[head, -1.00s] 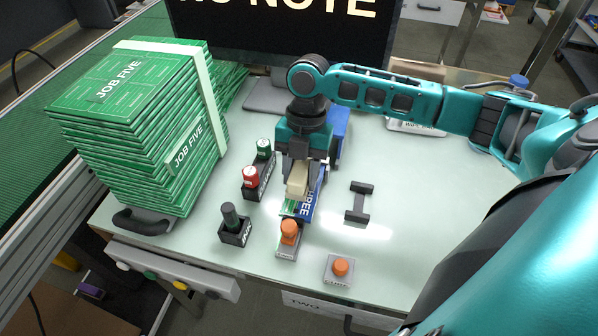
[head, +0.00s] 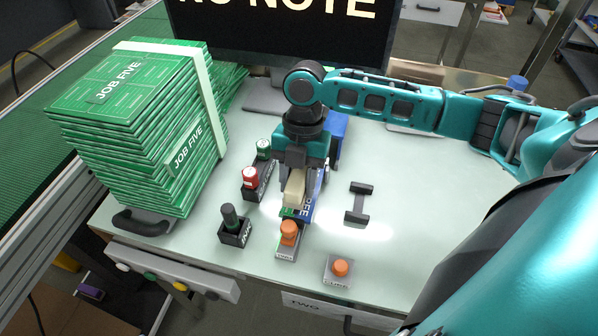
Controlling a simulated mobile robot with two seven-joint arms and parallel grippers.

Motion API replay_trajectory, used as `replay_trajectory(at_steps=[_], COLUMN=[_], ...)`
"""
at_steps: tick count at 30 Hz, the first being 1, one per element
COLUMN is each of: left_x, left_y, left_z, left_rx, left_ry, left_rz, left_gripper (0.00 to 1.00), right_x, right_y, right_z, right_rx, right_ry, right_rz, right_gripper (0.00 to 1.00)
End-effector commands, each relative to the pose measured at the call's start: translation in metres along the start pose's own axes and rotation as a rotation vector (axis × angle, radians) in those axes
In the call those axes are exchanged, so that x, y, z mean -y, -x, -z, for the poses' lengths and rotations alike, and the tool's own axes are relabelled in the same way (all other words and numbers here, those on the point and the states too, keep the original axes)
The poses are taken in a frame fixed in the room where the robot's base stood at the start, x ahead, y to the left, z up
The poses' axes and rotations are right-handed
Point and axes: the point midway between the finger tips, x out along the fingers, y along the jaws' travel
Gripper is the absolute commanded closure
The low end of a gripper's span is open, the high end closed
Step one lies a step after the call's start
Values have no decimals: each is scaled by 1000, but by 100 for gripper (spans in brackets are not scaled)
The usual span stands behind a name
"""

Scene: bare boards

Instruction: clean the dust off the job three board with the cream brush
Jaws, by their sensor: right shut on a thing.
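My right gripper (head: 296,172) points down over the middle of the table and is shut on the cream brush (head: 294,192). The brush is over a small green board with a blue strip (head: 304,212) whose white lettering is partly readable, ending in "REE". The gripper and brush hide much of this board. I cannot tell whether the bristles touch it, and no dust can be made out. My left gripper is not in view.
Stacked green boards marked JOB FIVE (head: 130,120) stand at the left. Red (head: 250,177) and green-topped (head: 263,148) pieces, a dark-handled piece (head: 231,222), two orange-topped pieces (head: 289,232) (head: 340,268) and a dark stand (head: 359,203) surround the board. The table's right side (head: 430,195) is clear.

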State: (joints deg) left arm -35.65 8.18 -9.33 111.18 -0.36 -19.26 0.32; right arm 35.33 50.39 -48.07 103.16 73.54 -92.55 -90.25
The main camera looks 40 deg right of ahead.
Motion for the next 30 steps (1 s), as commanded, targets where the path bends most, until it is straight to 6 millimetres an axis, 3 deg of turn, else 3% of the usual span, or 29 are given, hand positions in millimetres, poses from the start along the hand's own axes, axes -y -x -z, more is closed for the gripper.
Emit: replay_trajectory(at_steps=[10, 30], left_x=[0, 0], left_y=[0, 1], left_z=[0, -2], left_rx=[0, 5], left_ry=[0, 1], left_rz=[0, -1], left_gripper=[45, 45], right_x=[0, 0], right_y=[-1, -3], right_z=[12, 11], right_rx=[-2, -1], right_ry=[2, 1], right_rz=[0, 0], right_gripper=[83, 83])
